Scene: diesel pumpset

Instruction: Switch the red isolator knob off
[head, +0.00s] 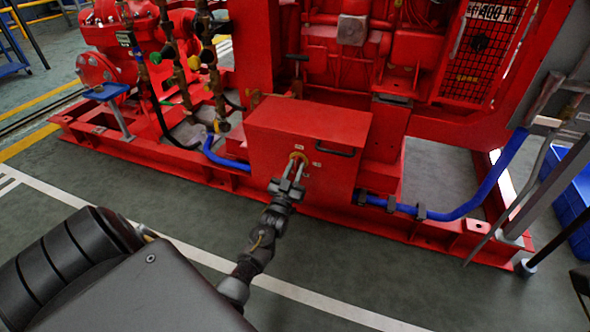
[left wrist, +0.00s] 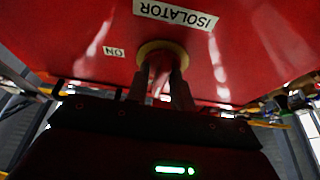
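The red isolator knob is mostly hidden by my left gripper's fingers. Its yellow ring (head: 299,156) shows on the front of the red box (head: 262,160), and also in the left wrist view (left wrist: 162,48). An "ISOLATOR" label (left wrist: 175,14) and an "ON" label (left wrist: 114,52) appear upside down beside the ring in the left wrist view. My left gripper (head: 294,167) reaches the box face, its two fingers (left wrist: 161,72) on either side of the knob with a narrow gap between them. They look closed on it. My right gripper is not in view.
A dark handle (head: 335,149) is on the box front, right of the knob. Blue hoses (head: 455,212) run low on both sides along the red base frame (head: 150,151). Red pump machinery stands behind. The green floor (head: 420,285) in front is open.

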